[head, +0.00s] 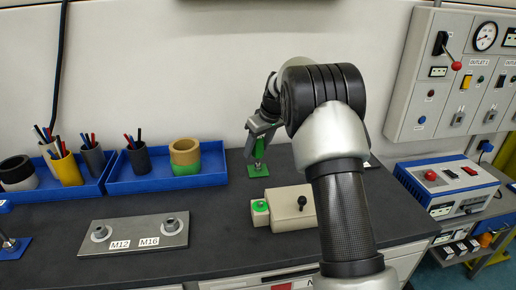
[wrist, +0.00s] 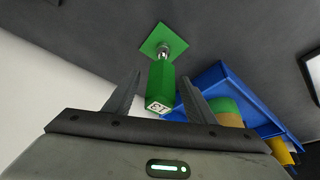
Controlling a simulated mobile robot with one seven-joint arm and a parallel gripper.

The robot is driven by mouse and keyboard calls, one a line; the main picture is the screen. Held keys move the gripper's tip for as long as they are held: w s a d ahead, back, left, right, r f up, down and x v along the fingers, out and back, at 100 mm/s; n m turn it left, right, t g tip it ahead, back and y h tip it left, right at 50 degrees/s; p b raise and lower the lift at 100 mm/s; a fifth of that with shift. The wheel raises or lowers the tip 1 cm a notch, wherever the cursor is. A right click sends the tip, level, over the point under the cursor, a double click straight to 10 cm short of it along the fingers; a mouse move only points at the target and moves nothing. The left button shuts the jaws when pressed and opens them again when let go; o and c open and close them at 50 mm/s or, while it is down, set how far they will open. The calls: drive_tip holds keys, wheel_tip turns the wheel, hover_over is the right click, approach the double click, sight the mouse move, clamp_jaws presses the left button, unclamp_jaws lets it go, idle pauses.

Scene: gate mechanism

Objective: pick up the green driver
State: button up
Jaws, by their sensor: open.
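The green driver (head: 259,149) stands upright on a green square base plate (head: 257,170) at the back of the dark bench. In the wrist view the driver (wrist: 160,85) has a green handle with a white end marked with a label, and a metal shaft rising from the green plate (wrist: 163,41). My gripper (head: 257,137) is at the driver's handle. In the wrist view its two fingers (wrist: 158,90) are apart, one on each side of the handle, with visible gaps. I cannot tell whether either finger touches it.
A beige block (head: 291,208) with a green button and black knob sits in front of the driver. Blue trays (head: 150,185) with pen cups and rings stand to the left. A metal plate (head: 135,235) marked M12 and M16 lies front left. A control panel (head: 455,75) is on the right wall.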

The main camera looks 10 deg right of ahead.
drive_tip(key=shift+x, duration=1.4)
drive_tip(key=shift+r, duration=0.1)
clamp_jaws()
